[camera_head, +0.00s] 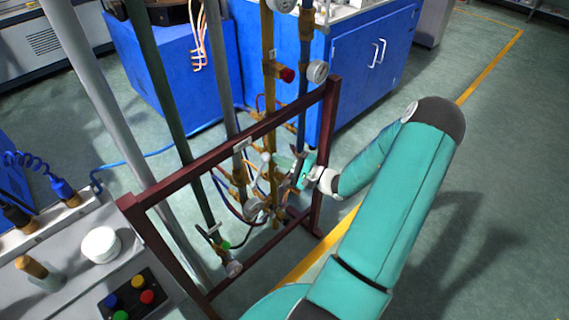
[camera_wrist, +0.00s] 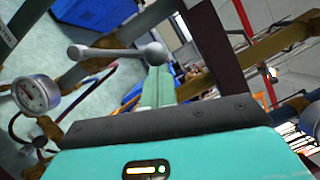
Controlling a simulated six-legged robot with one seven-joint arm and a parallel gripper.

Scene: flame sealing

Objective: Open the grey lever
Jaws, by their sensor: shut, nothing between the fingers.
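The grey lever (camera_wrist: 110,52) shows in the wrist view as a light grey bar with a rounded knob at each end, lying roughly level across the upper left. My gripper (camera_wrist: 158,70) is shut and empty, its teal fingers pointing up at the lever's right-hand knob. The fingertips overlap or lie very close to that knob; I cannot tell whether they touch. In the head view my gripper (camera_head: 284,162) is at the pipes inside the dark red frame, just right of a small pale knob (camera_head: 265,157) that seems to be part of the lever.
The dark red frame (camera_head: 240,130) surrounds several upright pipes, with hoses around them. A round gauge (camera_wrist: 36,94) is left of the lever. A red knob (camera_head: 287,75) sits higher up. Blue cabinets (camera_head: 350,75) stand behind, and a button box (camera_head: 130,300) is at lower left.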

